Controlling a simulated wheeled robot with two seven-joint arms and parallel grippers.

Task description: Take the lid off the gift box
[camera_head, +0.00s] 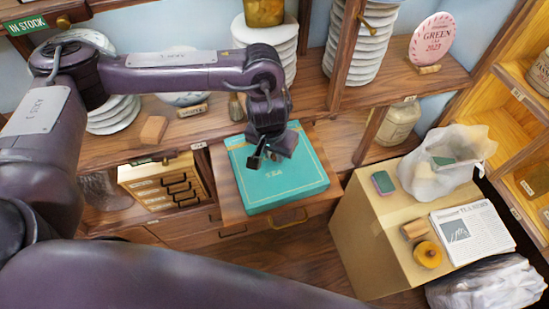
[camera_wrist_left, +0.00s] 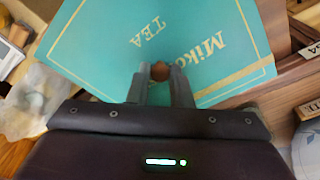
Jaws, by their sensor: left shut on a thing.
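The teal gift box (camera_head: 246,196) with gold trim sits on a pulled-out wooden board in the middle of the head view. Its flat teal lid (camera_head: 290,183) bears gold lettering and also fills the top of the left wrist view (camera_wrist_left: 100,35). My left gripper (camera_head: 263,157) is over the lid, pointing down. In the left wrist view its fingers (camera_wrist_left: 160,82) are shut on a small round brown knob (camera_wrist_left: 160,71) on the lid. The lid looks level on the box; I cannot tell any gap. My right gripper is not in view.
A cardboard box (camera_head: 380,245) at the right carries a white bag (camera_head: 445,175), a newspaper (camera_head: 472,235) and small items. Wooden shelves (camera_head: 180,125) with wrapped tea cakes (camera_head: 358,45) stand behind. A small drawer rack (camera_head: 165,185) is left of the gift box.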

